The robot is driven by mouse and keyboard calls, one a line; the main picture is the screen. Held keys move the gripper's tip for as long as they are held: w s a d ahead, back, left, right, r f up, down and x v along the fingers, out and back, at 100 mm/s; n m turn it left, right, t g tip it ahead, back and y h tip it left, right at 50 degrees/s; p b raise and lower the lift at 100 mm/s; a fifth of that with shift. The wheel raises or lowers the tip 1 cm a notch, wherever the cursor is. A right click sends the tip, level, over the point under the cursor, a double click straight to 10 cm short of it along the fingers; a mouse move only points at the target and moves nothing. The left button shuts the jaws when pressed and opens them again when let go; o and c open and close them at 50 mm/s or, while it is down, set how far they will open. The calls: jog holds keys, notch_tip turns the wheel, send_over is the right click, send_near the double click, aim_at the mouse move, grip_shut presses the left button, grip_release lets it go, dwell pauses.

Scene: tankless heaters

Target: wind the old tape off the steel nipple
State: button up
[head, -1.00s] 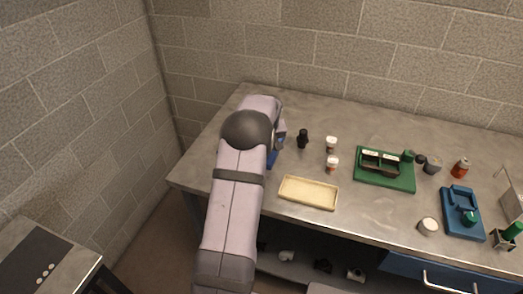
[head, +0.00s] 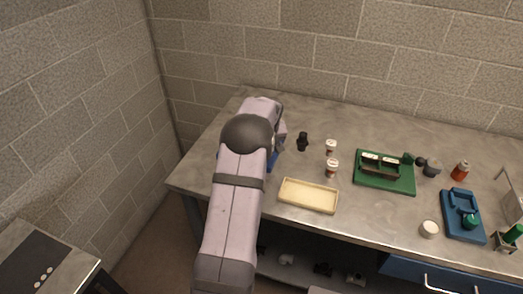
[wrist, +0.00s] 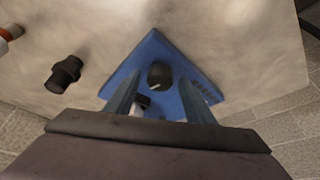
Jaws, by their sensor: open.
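In the wrist view my gripper (wrist: 160,88) is open, with its two blue-grey fingers spread above a blue plate (wrist: 176,57). A dark round knob-like part (wrist: 159,75) stands on the plate between the fingers. A small piece with a white and a black part (wrist: 138,106) is low between the fingers, close to the left one. I cannot tell for sure which part is the steel nipple, and no tape is clearly visible. In the head view my arm hides the gripper and most of the plate; a blue edge (head: 272,159) shows beside it.

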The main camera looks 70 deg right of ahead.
jog(key=b+v, duration=0.2)
jog(key=v, duration=0.5)
jog(key=shift+r, duration=0.15)
jog(key=shift+s+a, duration=0.1)
jog(key=w+a+f+n+y, duration=0.1)
jog(key=w+a+n, duration=0.1)
jog(key=w+a, duration=1)
jog(key=w+a+f+n+y, duration=0.1)
jog(key=w+a+n+y, duration=0.15)
jog(key=w+a, duration=0.9)
jog(key=s+a+f+n+g, duration=0.1)
jog(key=s+a, duration=0.1)
jog(key=a, duration=0.8)
jog(key=s+a+f+n, duration=0.1)
jog(key=s+a+n, duration=0.1)
jog(key=a, duration=0.8)
jog(key=s+a+f+n+g, duration=0.1)
jog(key=s+a+f+n, duration=0.2)
jog(key=s+a, duration=0.6)
jog(key=a, duration=0.4)
jog(key=shift+s+a+g, duration=0.25)
jog(key=shift+a+g, duration=0.05)
